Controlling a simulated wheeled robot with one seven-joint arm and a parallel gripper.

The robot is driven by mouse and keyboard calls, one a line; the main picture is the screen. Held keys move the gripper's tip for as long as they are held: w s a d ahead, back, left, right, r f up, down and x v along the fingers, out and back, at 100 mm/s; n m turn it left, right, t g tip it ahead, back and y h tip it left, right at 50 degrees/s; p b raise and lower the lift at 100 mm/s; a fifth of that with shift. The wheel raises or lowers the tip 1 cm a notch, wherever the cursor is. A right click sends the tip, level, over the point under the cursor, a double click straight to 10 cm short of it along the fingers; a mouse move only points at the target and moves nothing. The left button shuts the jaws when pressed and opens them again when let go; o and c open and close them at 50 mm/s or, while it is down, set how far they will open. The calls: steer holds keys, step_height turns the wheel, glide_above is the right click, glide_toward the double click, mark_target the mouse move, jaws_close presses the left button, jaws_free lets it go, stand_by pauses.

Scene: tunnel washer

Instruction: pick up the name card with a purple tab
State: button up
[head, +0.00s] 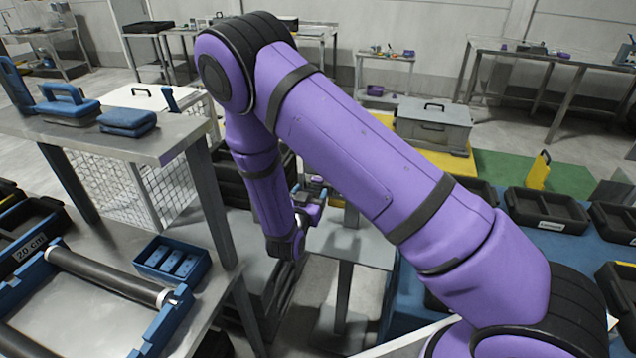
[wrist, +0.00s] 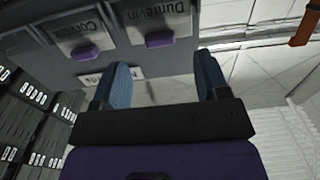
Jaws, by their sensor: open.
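In the wrist view, two pale name cards sit side by side in a grey holder, a left card (wrist: 82,28) and a right card (wrist: 160,14). Each has a purple tab, a left one (wrist: 85,51) and a right one (wrist: 160,37). Their lettering is hard to read. My gripper (wrist: 166,72) is open, its two blue fingers apart with nothing between them. The fingers point toward the holder, below the right card's tab in the picture. In the head view my gripper (head: 309,207) is small and partly hidden, and the cards cannot be made out.
In the wrist view a white label (wrist: 100,78) is on the holder's lower edge, and dark labelled boxes (wrist: 35,115) stack at left. In the head view a steel table (head: 130,135) with blue cases stands left, a blue tray (head: 172,262) below, and black bins (head: 545,208) right.

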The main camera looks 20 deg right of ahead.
steer(key=x, duration=0.5)
steer(key=shift+r, duration=0.1)
steer(key=c, duration=1)
